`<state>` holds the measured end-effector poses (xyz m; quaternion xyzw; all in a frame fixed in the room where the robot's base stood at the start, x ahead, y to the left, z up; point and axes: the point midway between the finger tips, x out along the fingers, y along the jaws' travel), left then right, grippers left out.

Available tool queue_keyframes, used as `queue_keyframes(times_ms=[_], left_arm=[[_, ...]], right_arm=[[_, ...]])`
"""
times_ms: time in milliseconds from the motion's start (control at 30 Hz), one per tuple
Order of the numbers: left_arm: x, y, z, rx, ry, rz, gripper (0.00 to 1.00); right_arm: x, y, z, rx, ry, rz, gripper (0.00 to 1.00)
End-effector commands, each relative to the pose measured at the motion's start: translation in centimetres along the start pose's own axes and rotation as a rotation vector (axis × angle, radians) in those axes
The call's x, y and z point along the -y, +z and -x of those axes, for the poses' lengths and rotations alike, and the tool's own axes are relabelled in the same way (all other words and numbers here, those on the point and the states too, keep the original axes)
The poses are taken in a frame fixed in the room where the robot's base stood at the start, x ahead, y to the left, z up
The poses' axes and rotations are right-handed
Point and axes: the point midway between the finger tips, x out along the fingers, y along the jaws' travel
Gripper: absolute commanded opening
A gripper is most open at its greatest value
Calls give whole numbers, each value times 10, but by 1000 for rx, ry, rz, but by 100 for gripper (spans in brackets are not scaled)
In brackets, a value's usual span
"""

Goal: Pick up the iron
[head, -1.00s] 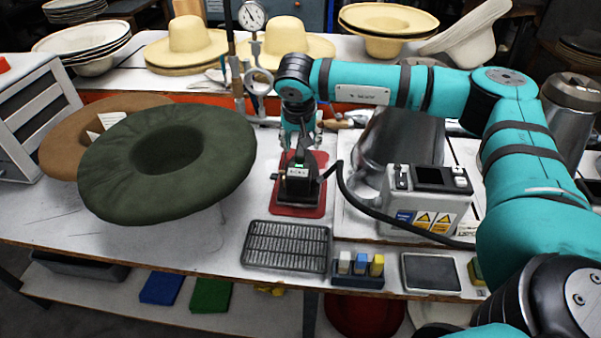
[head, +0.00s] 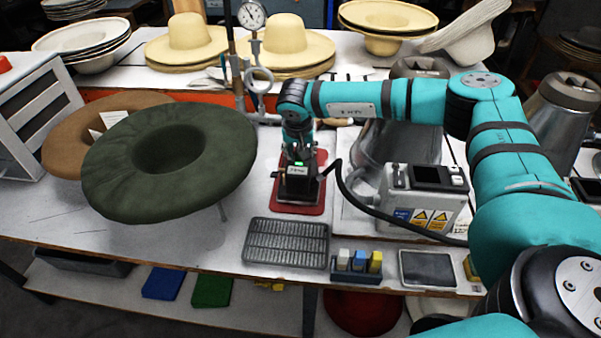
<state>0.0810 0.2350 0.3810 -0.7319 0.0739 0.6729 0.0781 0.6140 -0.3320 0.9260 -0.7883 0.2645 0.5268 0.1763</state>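The iron (head: 296,185) is a small black block with a green light on top. It stands upright on a red mat (head: 318,205) in the middle of the table. A black hose or cable runs from its side to a grey control box (head: 425,203) on the right. My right gripper (head: 300,154) points down at the top of the iron, from just behind it in the picture. The fingertips are partly hidden by the iron, so I cannot tell whether they close on its handle. My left gripper is not in view.
A green hat (head: 221,140) stands raised at the left, over a brown one (head: 68,148). A dark metal grate (head: 287,243) lies in front of the mat. A rack of coloured blocks (head: 357,275) and a flat grey plate (head: 428,268) lie along the front edge.

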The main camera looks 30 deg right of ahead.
Motion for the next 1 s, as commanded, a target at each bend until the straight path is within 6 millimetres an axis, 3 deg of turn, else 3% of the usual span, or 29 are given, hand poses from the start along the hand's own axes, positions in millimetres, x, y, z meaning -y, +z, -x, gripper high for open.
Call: queue_keyframes(times_ms=[33,267,800,1000], left_arm=[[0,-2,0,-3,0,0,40],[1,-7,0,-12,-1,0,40],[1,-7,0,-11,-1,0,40],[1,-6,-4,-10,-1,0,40]], right_arm=[[0,0,0,0,0,0,29],[0,0,0,0,0,0,0],[2,-5,5,-8,-7,-4,0],[2,-9,15,-9,-8,-5,0]])
